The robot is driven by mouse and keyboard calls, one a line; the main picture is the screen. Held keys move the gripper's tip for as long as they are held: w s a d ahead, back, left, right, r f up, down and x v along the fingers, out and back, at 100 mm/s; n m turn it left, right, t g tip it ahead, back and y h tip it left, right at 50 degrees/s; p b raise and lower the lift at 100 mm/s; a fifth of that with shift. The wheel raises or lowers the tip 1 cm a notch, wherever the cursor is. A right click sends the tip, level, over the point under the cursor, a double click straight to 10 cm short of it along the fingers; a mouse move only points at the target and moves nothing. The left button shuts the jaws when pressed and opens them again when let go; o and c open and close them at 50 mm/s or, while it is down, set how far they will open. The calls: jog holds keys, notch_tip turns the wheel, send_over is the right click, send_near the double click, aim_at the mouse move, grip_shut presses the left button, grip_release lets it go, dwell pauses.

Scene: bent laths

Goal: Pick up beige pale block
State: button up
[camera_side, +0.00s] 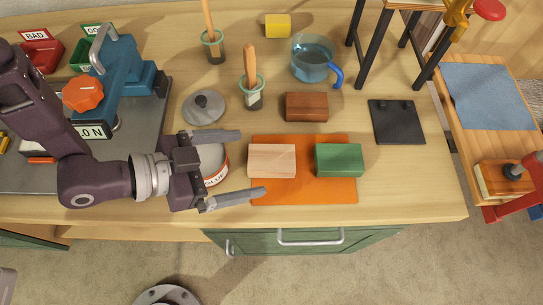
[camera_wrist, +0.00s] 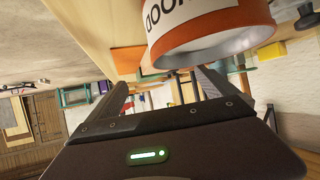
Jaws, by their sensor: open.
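The beige pale block (camera_side: 272,161) lies on the left part of an orange mat (camera_side: 305,196) in the side view. A green block (camera_side: 339,160) lies on the mat just to its right. My gripper (camera_side: 254,163) is open, with its fingers spread and pointing right toward the beige block. In the picture the fingertips show above and below the block's left end; their height over the table is hard to tell. A can with a white and orange-red label (camera_side: 216,168) shows between the fingers, partly hidden by my gripper. The can (camera_wrist: 208,28) looms large in the wrist view, where I cannot make out the beige block.
A brown block (camera_side: 306,107) sits behind the mat. A grey lid (camera_side: 204,107), a brush in a jar (camera_side: 252,92) and a blue mug (camera_side: 313,60) stand further back. A dark plate (camera_side: 396,122) lies right. The table's front edge is close below the mat.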

aim_at(270, 158)
jog(key=x, duration=0.6)
jog(key=shift+w, duration=0.15)
jog(key=shift+a, duration=0.1)
jog(key=c, duration=1.9)
jog(key=shift+o, duration=0.2)
